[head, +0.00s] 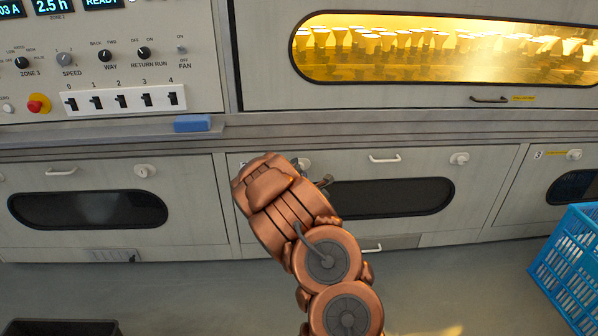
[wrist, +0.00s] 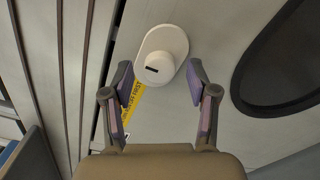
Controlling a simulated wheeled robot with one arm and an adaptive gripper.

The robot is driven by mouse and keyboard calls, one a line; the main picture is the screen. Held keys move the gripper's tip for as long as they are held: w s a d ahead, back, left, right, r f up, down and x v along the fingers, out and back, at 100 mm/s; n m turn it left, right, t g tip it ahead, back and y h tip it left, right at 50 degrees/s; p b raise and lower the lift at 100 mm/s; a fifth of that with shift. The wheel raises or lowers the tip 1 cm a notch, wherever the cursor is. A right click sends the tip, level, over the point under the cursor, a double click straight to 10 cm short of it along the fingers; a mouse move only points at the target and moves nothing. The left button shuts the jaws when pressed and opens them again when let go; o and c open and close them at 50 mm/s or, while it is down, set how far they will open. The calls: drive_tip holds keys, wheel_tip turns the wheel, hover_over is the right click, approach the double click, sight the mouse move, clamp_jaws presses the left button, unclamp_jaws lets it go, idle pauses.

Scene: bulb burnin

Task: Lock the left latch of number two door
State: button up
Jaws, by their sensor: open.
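The middle lower door (head: 480,185), left of the door marked 3, has a dark oval window and a bar handle (head: 384,158). Its left latch (head: 305,163) is a white round knob, partly hidden behind my arm in the head view. In the wrist view the latch knob (wrist: 158,66) sits on a white oval plate, with a short dark slot on its face. My gripper (wrist: 160,84) is open, with one finger on each side of the knob and visible gaps beside it. In the head view the gripper is mostly hidden by my arm.
The same door's right latch (head: 459,158) is in clear view. A blue crate (head: 570,270) stands on the floor at the right. A blue block (head: 192,124) lies on the ledge above the doors. A dark bin (head: 62,328) is at the bottom left.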

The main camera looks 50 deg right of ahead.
drive_tip(key=v, duration=0.7)
idle(0.3)
drive_tip(key=shift+s+a, duration=0.1)
idle(0.4)
